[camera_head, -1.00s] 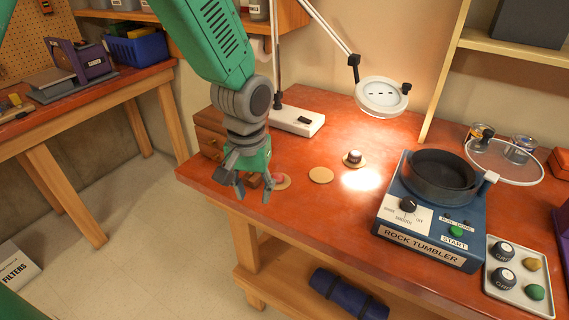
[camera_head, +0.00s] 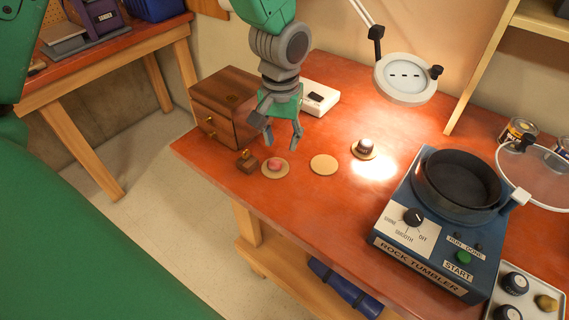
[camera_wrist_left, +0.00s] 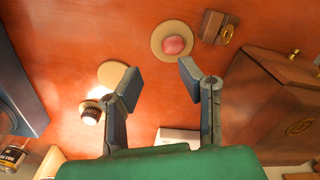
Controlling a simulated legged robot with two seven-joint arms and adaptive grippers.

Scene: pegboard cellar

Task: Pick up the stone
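A pink stone (camera_head: 275,164) lies on a round cork coaster (camera_head: 267,174) near the front left of the orange-topped bench. My left gripper (camera_head: 283,140) hangs pointing down above the bench, behind and slightly right of the stone in the head view. Its two fingers are spread with nothing between them. In the left wrist view the stone (camera_wrist_left: 173,45) and its coaster (camera_wrist_left: 158,55) are beyond the open fingertips (camera_wrist_left: 159,80), nearer the right finger. The stone is fully visible and apart from the gripper. My right gripper is not in view.
A small wooden block (camera_head: 247,162) and a wooden drawer box (camera_head: 226,105) stand left of the stone. Right of it are an empty coaster (camera_head: 323,164) and a dark-capped jar (camera_head: 365,147) on another. The rock tumbler (camera_head: 430,245) and magnifier lamp (camera_head: 407,78) stand farther right.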

